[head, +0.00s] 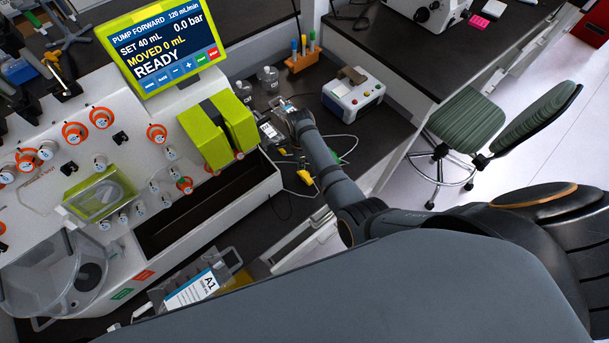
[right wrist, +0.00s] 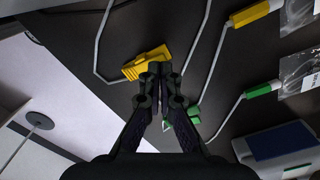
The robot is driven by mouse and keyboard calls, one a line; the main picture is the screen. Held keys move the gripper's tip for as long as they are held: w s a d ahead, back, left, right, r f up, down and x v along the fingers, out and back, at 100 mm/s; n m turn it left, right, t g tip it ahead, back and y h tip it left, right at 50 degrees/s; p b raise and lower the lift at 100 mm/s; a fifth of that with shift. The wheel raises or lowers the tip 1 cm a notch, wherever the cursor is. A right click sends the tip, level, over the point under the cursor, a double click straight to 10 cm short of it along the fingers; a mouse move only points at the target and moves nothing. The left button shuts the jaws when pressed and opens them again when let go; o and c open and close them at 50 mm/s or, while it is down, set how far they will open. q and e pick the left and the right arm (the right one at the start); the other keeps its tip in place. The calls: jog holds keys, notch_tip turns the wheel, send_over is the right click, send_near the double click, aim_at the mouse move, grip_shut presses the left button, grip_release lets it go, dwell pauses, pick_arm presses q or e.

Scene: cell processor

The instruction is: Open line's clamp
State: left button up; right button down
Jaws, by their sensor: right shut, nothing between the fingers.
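A yellow clamp (right wrist: 148,62) sits on a pale line on the dark bench, right at the fingertips in the right wrist view. My right gripper (right wrist: 158,75) is shut and empty; its fingertips overlap the clamp's near edge in that view. I cannot tell whether they touch it. A green clamp (right wrist: 193,113) lies just right of the fingers, partly hidden by them. My left gripper is not in view.
A yellow connector (right wrist: 250,12) and a green connector (right wrist: 262,88) lead to clear bags at the right. The cell processor (head: 60,180), its screen (head: 160,45) reading READY, stands left. A small white device (head: 353,95) and a tube rack (head: 301,60) stand behind.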

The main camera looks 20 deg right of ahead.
dwell(0.5)
jog(key=shift+f+b, duration=0.75)
jog(key=shift+f, duration=0.35)
notch_tip(320, 180, up, 5)
jog(key=p, duration=0.5)
jog(key=shift+r+p, duration=0.15)
jog(key=shift+p, duration=0.25)
